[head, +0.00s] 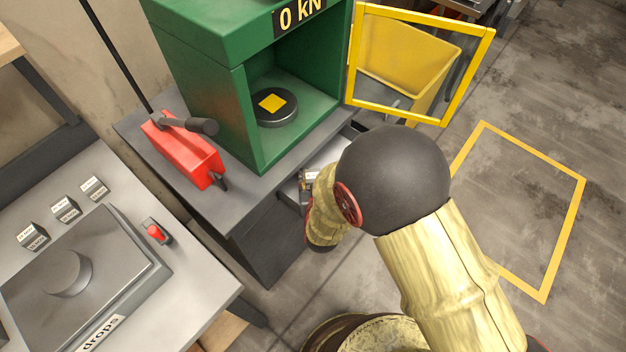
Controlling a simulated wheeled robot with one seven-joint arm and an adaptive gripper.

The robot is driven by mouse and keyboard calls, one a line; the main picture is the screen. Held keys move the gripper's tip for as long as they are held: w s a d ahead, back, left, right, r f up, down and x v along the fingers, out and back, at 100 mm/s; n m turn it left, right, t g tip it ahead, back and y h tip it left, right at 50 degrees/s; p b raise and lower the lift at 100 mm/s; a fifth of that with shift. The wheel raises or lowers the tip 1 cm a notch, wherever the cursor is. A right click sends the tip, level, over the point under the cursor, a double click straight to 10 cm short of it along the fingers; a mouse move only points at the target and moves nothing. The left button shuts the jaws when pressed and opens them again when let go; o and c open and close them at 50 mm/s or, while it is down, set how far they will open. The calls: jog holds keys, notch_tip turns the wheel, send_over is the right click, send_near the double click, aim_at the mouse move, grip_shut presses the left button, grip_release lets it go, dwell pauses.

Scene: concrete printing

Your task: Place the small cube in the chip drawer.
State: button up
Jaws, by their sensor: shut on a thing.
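The chip drawer (335,153) is open under the green press, a pale-floored tray partly covered by my arm. A small dark and white item (308,180) shows at its left side beside my arm; I cannot tell what it is. My arm's black elbow and yellowish sleeve cover the middle of the view. My gripper is hidden behind the arm, so neither its fingers nor anything in them can be seen. I cannot make out the small cube for certain.
The green press (205,85) has its yellow-framed door (484,75) open to the right. A red hand pump (183,152) stands left of it. The left bench holds several labelled blocks (65,209) and a grey plate device (85,270). The yellow-outlined floor area (582,200) is clear.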

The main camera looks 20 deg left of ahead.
jog(key=shift+f, duration=0.15)
jog(key=o, duration=1.1)
jog(key=shift+r, duration=0.25)
jog(key=p+v, duration=0.3)
jog(key=v, duration=0.9)
jog(key=shift+p, duration=0.4)
jog(key=shift+w, duration=0.1)
